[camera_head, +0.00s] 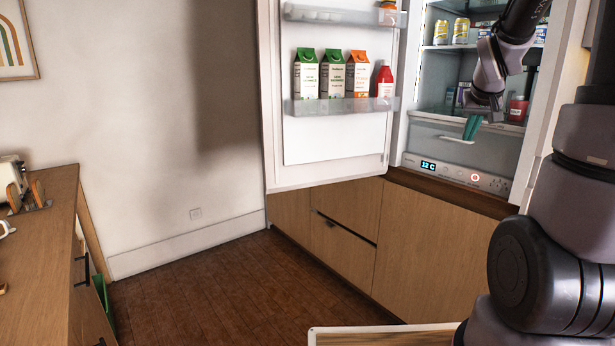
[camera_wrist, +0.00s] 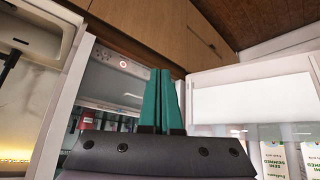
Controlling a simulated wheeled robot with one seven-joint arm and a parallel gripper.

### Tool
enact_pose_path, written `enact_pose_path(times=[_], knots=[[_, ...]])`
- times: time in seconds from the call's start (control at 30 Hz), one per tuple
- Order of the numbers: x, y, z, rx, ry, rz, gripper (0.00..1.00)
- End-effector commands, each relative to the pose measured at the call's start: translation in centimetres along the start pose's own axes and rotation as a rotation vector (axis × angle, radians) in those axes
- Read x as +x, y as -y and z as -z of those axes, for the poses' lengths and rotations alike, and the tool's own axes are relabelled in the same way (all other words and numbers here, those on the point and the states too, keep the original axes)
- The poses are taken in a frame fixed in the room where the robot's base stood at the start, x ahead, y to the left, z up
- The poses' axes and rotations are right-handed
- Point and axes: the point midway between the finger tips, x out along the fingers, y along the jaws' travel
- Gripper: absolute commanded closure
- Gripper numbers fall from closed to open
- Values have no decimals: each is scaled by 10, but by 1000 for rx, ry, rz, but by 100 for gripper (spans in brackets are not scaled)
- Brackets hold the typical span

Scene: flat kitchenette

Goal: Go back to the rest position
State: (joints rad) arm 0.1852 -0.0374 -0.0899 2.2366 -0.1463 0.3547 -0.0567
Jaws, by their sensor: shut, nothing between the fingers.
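My gripper (camera_head: 472,128) is at the open front of the fridge in the head view, with its green fingers pointing down. The fingers are together with nothing between them. In the wrist view my gripper (camera_wrist: 161,75) shows the two green fingers side by side, touching or nearly so. The fridge control panel (camera_head: 455,172) is below the fingers, with a lit temperature display and a red ring.
The fridge door (camera_head: 335,139) stands open to the left, with cartons (camera_head: 331,74) and a red bottle (camera_head: 384,82) on its shelf. Cans (camera_head: 441,32) stand inside the fridge. A wooden counter (camera_head: 40,262) is at the left. The floor (camera_head: 230,295) between is clear.

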Motion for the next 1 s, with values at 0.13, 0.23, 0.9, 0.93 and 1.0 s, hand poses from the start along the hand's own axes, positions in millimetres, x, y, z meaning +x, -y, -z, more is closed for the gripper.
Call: enact_pose_path(times=[0.13, 0.23, 0.9, 0.93, 1.0], knots=[[-74, 38, -29, 69, 3, 83, 100], [-117, 59, -57, 112, 19, 142, 100], [-220, 108, -166, 208, 102, 331, 100], [-220, 108, -166, 208, 102, 331, 100], [-220, 108, -166, 208, 102, 331, 100]])
